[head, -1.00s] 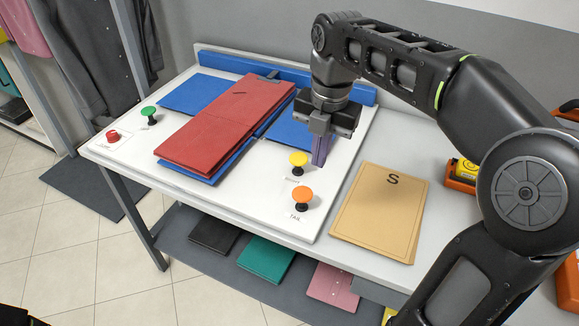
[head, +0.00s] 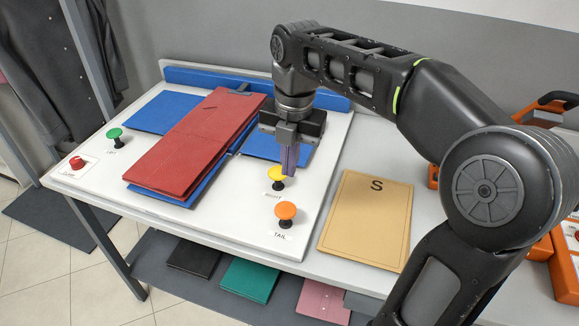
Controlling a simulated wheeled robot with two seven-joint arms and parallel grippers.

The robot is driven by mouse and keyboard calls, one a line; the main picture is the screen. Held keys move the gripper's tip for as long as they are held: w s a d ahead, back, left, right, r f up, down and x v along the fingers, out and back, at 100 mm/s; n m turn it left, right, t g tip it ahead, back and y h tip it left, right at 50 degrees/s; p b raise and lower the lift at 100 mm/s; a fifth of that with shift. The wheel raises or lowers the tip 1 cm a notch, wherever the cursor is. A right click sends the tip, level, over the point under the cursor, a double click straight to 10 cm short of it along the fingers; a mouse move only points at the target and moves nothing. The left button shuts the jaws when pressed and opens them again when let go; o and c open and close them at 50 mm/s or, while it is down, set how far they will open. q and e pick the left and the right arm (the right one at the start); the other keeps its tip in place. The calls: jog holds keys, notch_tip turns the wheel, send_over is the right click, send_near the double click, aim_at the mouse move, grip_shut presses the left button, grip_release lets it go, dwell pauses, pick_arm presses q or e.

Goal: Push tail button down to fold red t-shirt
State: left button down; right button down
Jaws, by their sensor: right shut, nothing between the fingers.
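The folded red t-shirt (head: 195,145) lies as a long narrow strip on the blue panels of the white folding board (head: 225,222). The orange tail button (head: 285,211) stands upright on its black stem near the board's front right, above the printed word TAIL. My right gripper (head: 288,172) is shut and empty, pointing down, with its purple-grey fingertips at the yellow button (head: 276,178) labelled RIGHT, behind the tail button. It partly covers the yellow button; I cannot tell whether they touch. My left gripper is out of view.
A green button (head: 114,134) and a red button (head: 77,163) stand on the board's left side. A tan card marked S (head: 368,222) lies right of the board. Orange-handled items stand at the far right. Folded garments lie on the shelf below.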

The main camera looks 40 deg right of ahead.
aim_at(288, 211)
jog(key=f, duration=1.1)
jog(key=shift+w+a, duration=0.15)
jog(key=shift+w, duration=0.15)
notch_tip(288, 211, down, 5)
jog(key=shift+r+b, duration=0.1)
jog(key=shift+b, duration=1.05)
jog(key=shift+s+a, duration=0.1)
jog(key=shift+s, duration=0.1)
